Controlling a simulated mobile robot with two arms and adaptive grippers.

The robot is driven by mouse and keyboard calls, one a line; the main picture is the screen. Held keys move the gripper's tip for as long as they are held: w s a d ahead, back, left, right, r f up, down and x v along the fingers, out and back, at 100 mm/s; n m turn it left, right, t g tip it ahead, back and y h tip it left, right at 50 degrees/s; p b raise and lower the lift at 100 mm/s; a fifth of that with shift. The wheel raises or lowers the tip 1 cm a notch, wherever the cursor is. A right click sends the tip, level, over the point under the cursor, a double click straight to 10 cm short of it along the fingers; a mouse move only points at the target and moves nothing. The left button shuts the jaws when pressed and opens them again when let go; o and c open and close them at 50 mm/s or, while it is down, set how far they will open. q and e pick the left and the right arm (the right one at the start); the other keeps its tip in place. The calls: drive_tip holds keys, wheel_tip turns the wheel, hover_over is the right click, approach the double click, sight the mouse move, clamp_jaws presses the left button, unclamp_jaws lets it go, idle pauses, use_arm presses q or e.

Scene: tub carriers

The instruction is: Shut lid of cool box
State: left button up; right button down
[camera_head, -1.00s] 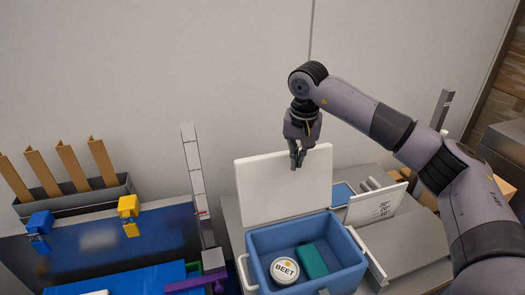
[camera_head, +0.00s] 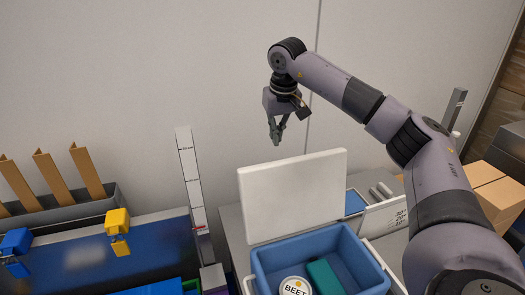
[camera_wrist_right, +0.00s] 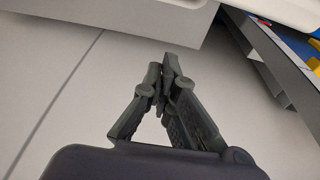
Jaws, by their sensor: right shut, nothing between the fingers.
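The cool box (camera_head: 372,262) is blue, with its white lid (camera_head: 292,195) standing open and upright at the back edge. Inside lie a round white tub (camera_head: 295,286) marked BEET and a teal block (camera_head: 325,277). My right gripper (camera_head: 276,141) is shut and empty. It hangs above the lid's top edge, apart from it, in front of the wall. The right wrist view shows the shut fingers (camera_wrist_right: 165,68), with a white edge at the top that may be the lid. My left gripper is not in view.
A blue-topped surface (camera_head: 75,255) with yellow (camera_head: 118,222) and blue (camera_head: 15,242) clips is at the left. A grey rack (camera_head: 60,211) holds brown slats behind it. A tall white scale (camera_head: 190,175) stands left of the lid. Cardboard boxes (camera_head: 490,190) stand at the right.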

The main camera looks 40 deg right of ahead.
sight(281, 160)
drive_tip(key=s+a+p+x, duration=0.1)
drive_tip(key=p+x, duration=0.1)
drive_tip(key=x, duration=0.7)
drive_tip(key=s, duration=0.1)
drive_tip(key=s+r+p, duration=0.1)
drive_tip(key=s, duration=0.1)
drive_tip(key=shift+s+r, duration=0.1)
drive_tip(key=shift+r, duration=0.25)
